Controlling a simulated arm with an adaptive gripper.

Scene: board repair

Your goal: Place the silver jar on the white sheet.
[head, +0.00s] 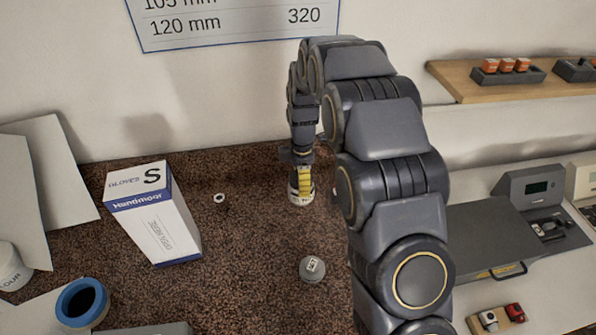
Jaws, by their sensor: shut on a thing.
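My gripper (301,181) points down at the back middle of the brown speckled surface. It is shut on a small silver-white jar (300,199) with dark lettering, which looks upright; the fingers hide its upper part. I cannot tell whether the jar touches the surface. Pale sheets (28,185) stand against the wall at the left. Another white sheet (28,316) lies at the lower left, partly under a blue ring-shaped item and cut off by the frame edge.
A white and blue glove box (155,215) stands left of my gripper. A grey round item (312,268) with a small label lies in front of the gripper, and a small white ring (219,198) lies left. The blue ring-shaped item (82,303) and a white pot (10,268) are at lower left.

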